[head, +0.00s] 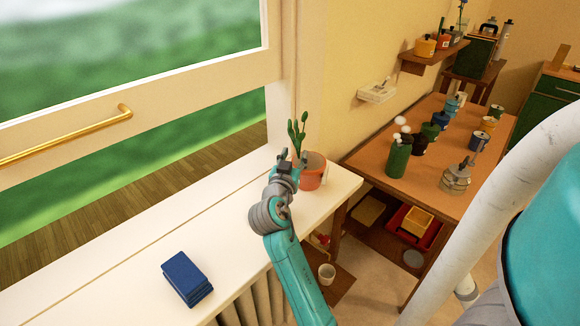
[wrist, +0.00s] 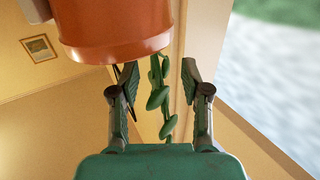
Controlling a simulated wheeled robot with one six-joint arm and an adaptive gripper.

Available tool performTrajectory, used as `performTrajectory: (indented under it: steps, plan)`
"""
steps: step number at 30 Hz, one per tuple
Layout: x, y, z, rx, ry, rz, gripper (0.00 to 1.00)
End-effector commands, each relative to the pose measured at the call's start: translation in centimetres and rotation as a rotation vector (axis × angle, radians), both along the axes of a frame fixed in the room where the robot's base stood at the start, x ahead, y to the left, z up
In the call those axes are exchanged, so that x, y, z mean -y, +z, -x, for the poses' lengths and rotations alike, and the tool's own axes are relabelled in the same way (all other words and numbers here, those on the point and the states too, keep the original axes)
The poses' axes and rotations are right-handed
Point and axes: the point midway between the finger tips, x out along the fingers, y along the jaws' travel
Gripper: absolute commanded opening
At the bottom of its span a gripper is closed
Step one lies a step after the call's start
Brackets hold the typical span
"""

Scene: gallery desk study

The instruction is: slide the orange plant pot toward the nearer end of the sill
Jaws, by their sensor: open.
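The orange plant pot (head: 314,177) stands upright near the far right end of the white sill (head: 237,207), with a green cactus-like plant (head: 297,134) at its left side. My gripper (head: 285,157) is just left of the pot, in front of the plant, and partly covers the pot's left side. In the wrist view the picture is upside down: the pot (wrist: 112,28) fills the upper left, and the plant (wrist: 157,92) hangs between the two open fingers (wrist: 160,76). The fingers are apart and empty of the pot. I cannot tell whether they touch it.
A blue stack of books (head: 187,278) lies on the near part of the sill, with bare sill between it and the pot. The window (head: 130,110) with its brass handle (head: 66,136) borders the left. A wooden table (head: 380,165) with several jars stands at right.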

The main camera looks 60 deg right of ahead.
Motion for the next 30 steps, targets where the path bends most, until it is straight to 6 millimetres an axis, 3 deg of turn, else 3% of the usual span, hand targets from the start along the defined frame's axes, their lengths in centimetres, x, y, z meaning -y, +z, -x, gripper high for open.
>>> performTrajectory:
  steps: [7,20,26,30]
  plan:
    - [2.7,0.0,-0.7,0.0,-0.002,0.001,0.47]
    - [3.3,0.0,-0.9,0.0,0.0,0.0,0.47]
    - [3.3,0.0,-0.9,0.0,0.0,0.0,0.0]
    - [3.3,0.0,-0.9,0.0,0.0,0.0,0.0]
